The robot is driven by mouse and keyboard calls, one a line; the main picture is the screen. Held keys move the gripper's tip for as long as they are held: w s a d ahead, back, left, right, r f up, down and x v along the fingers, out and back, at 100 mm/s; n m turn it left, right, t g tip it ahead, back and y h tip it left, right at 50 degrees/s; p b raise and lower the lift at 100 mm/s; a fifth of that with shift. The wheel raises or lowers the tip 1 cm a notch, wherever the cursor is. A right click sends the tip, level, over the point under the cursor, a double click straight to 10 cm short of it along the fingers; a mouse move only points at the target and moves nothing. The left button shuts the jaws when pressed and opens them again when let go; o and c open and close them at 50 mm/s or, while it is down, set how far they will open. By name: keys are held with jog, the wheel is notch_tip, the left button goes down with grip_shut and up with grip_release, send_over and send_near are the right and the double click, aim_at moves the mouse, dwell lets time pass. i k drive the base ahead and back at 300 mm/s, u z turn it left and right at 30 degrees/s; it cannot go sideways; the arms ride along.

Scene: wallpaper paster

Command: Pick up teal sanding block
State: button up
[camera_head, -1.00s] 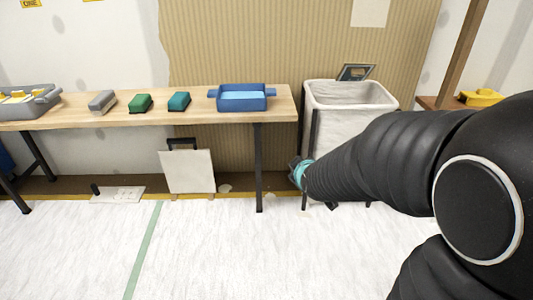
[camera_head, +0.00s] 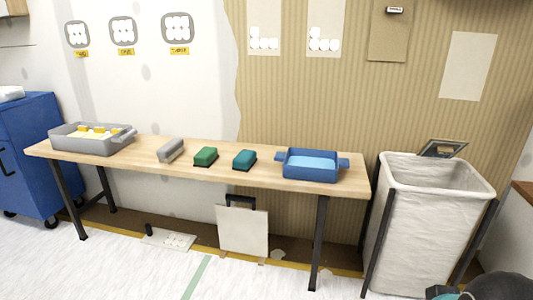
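The teal sanding block (camera_head: 245,158) sits on the wooden table (camera_head: 215,174), right of the middle. A green block (camera_head: 206,155) stands to its left and a blue tray (camera_head: 312,170) to its right. Only a small part of my gripper (camera_head: 443,292) shows at the bottom right edge, beside a teal band and my dark arm. It is well away from the block, low in front of the bin. Its fingers are mostly cut off, so I cannot tell if it is open.
A grey block (camera_head: 171,150) and a grey tray (camera_head: 88,144) with yellow items are on the table's left. A white-lined bin (camera_head: 425,225) stands right of the table. A white panel (camera_head: 243,231) leans below. A blue cabinet (camera_head: 27,155) is at far left. The front floor is clear.

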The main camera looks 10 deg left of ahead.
aim_at(245, 160)
jog(key=u, duration=0.05)
jog(key=i, duration=0.95)
jog(key=u, duration=1.1)
jog(key=i, duration=0.65)
jog(key=u, duration=0.6)
